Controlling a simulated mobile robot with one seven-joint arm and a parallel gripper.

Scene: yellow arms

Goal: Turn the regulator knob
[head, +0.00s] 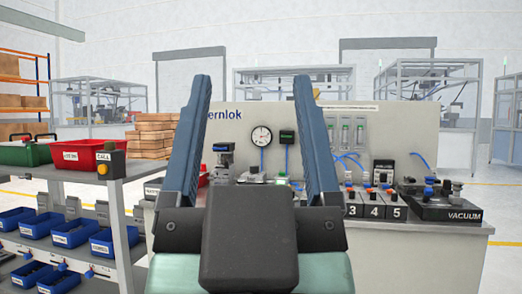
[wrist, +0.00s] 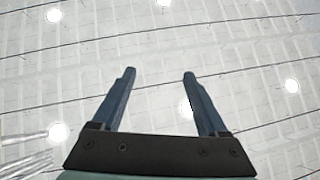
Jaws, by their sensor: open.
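My gripper (head: 252,82) stands upright in the foreground of the head view. Its two blue fingers are open and apart, with nothing between them. In the wrist view my gripper (wrist: 159,72) points up at the ceiling. Behind it stands a grey bench panel (head: 400,115) with a round gauge (head: 261,137). A dark-topped unit (head: 224,150) left of the gauge looks like a regulator with a knob, but it is small and I cannot be sure. The bench lies beyond my gripper, which appears clear of it. My gripper hides part of the bench front.
Numbered blocks (head: 376,208) and a black VACUUM unit (head: 440,203) sit on the bench at right. A grey cart (head: 118,180) with a red bin (head: 78,155) and blue bins stands at left. Brown boxes (head: 150,137) are stacked behind. Floor shows at far right.

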